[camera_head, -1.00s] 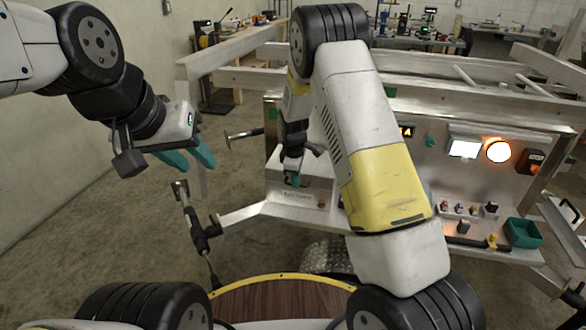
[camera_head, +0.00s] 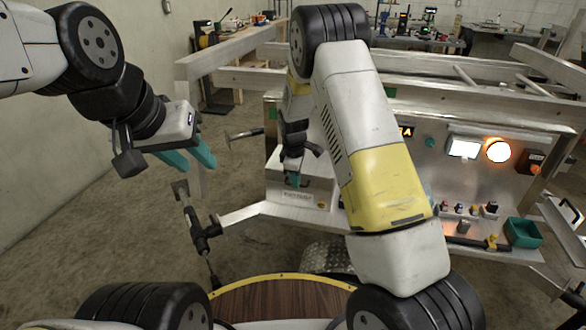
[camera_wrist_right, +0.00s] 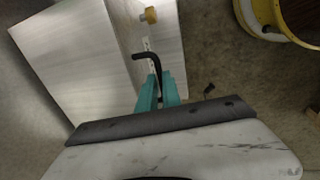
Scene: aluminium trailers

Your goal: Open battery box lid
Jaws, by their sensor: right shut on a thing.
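The battery box (camera_head: 300,197) is a low metal box with a printed label on its front, set on the trailer's corner. Its lid looks closed, though my right arm hides part of it. My right gripper (camera_head: 293,181) reaches down to the top of the box. In the right wrist view, the teal fingers (camera_wrist_right: 160,88) are shut on a black bent handle (camera_wrist_right: 152,58) by the pale metal box (camera_wrist_right: 75,65). My left gripper (camera_head: 190,158) is raised at the left, its teal fingers apart and empty, away from the box.
The trailer panel (camera_head: 480,185) right of my right arm carries lit lamps, knobs and a green bin (camera_head: 523,233). The trailer's metal rails (camera_head: 235,78) run behind. A coupling bar (camera_head: 195,225) stands at the lower left. Bare floor (camera_head: 110,235) lies left of it.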

